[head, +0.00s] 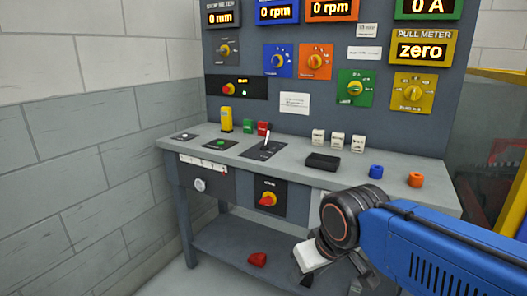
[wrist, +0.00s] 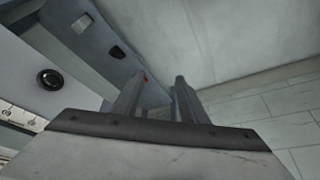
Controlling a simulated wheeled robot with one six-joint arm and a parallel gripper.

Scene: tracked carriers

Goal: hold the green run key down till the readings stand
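The likely green run key is a small green button (head: 220,146) on a black plate at the left of the bench top. The button stands clear of my gripper. My gripper (wrist: 160,80) is open and empty in the wrist view, its two grey fingers apart. In the head view it hangs low in front of the bench at right, pointing down. The readings on the panel are a 0 mm display (head: 223,18), a blue 0 rpm display (head: 276,12), an orange 0 rpm display (head: 331,9), a green 0 A display (head: 428,8) and a pull meter (head: 421,50) showing zero.
The bench top (head: 205,155) also carries a lever (head: 266,143), a black tray (head: 323,162), a blue ring (head: 376,172) and an orange ring (head: 415,180). A red piece (head: 257,259) lies on the lower shelf.

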